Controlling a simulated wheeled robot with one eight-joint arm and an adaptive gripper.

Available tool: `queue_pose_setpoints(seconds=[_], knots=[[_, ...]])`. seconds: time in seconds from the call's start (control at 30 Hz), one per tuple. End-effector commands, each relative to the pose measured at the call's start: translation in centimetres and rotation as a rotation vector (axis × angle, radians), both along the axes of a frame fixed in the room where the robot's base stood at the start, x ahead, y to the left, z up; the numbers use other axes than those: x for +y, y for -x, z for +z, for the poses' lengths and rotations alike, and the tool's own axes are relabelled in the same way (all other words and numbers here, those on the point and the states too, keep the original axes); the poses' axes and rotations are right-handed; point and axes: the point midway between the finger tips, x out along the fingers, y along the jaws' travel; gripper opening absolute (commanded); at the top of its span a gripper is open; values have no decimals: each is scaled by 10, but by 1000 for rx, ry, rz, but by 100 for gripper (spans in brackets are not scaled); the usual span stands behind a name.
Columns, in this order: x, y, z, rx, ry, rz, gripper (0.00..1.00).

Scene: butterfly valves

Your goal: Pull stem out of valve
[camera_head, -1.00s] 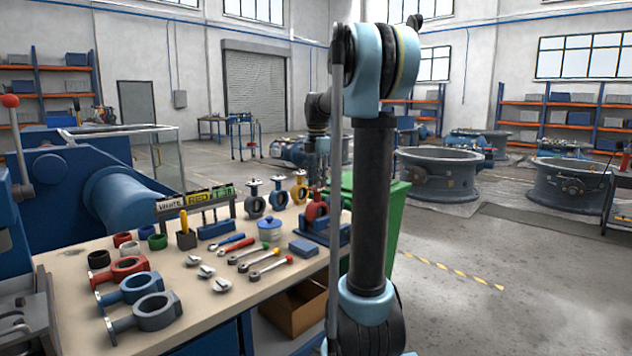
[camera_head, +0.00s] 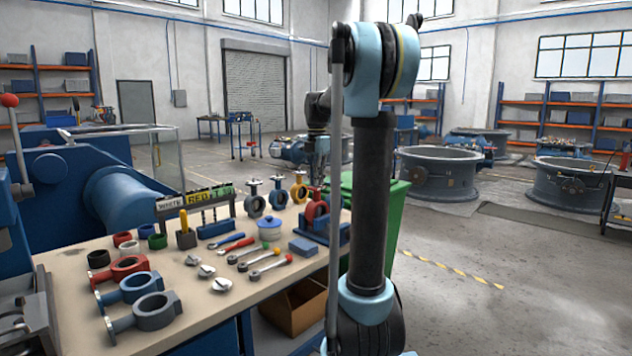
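A red butterfly valve (camera_head: 314,211) sits in a blue vise (camera_head: 312,229) at the right end of the workbench. My gripper (camera_head: 318,181) points down just above this valve, at its stem end. It is small and partly hidden behind my arm, so I cannot tell whether its fingers are shut on the stem. The stem itself cannot be made out clearly. A grey valve (camera_head: 254,203), a blue valve (camera_head: 278,196) and an orange valve (camera_head: 299,190) stand upright to the left of the vise.
The bench (camera_head: 205,322) also holds loose red, blue and grey valve bodies, discs, rings, several hand tools and a label rack (camera_head: 195,199). A green bin (camera_head: 390,222) stands right of the bench. A cardboard box (camera_head: 293,307) is below it.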

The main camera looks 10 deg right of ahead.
Motion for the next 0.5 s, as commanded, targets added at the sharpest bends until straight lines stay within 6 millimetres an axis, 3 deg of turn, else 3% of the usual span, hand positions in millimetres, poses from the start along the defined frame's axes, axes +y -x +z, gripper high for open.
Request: queue_pose_setpoints(seconds=[0.5], knots=[[2,-2,4,-5,-4,2,0]])
